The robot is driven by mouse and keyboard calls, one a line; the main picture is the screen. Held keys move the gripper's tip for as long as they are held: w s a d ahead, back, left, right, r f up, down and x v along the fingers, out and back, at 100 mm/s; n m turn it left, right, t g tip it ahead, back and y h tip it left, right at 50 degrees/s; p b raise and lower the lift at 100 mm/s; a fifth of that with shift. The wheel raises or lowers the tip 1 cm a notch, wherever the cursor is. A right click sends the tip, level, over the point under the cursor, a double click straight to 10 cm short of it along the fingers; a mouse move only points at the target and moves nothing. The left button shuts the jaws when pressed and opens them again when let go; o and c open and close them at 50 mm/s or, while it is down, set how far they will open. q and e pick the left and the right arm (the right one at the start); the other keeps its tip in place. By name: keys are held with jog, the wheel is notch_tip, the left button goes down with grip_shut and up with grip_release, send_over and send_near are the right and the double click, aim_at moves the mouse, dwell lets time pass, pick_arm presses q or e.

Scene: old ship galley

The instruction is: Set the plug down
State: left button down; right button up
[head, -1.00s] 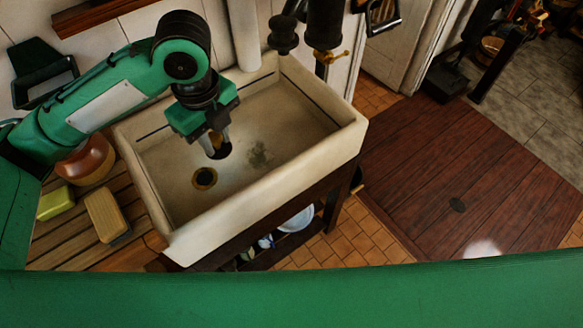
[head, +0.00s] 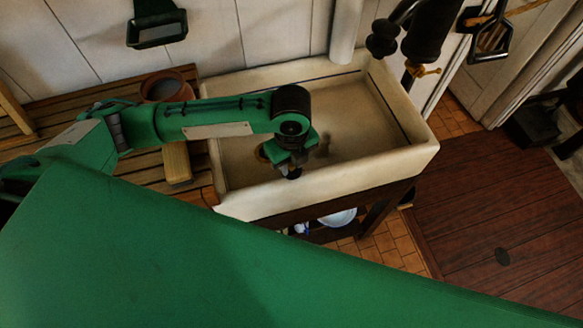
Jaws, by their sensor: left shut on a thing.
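My left gripper (head: 291,165) is shut on the dark plug (head: 293,174), which shows only as a small dark shape under the wrist. They appear over the front inner side of the pale stone sink (head: 400,160); I cannot tell their exact height. The drain (head: 262,153) shows partly at the left of the wrist, with the arm covering some of it. My right gripper is not in view.
A wooden slatted counter (head: 60,105) adjoins the sink on the left, with a brown pot (head: 165,86) and a brush-like block (head: 177,162). The basin's right part is clear.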

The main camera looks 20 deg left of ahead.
aim_at(291, 172)
pick_arm(q)
notch_tip(291, 172, down, 4)
jog(key=shift+p, duration=0.5)
jog(key=shift+f, duration=0.25)
jog(key=c, duration=1.2)
grip_release()
jog(key=shift+o, duration=0.2)
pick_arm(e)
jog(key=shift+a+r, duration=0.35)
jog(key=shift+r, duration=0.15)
pick_arm(q)
jog(key=shift+r, duration=0.15)
jog(key=shift+r+b, duration=0.3)
jog(key=shift+r, duration=0.1)
notch_tip(291, 172, up, 10)
jog(key=b, duration=0.3)
jog(key=shift+d+r, duration=0.1)
jog(key=shift+r, duration=0.5)
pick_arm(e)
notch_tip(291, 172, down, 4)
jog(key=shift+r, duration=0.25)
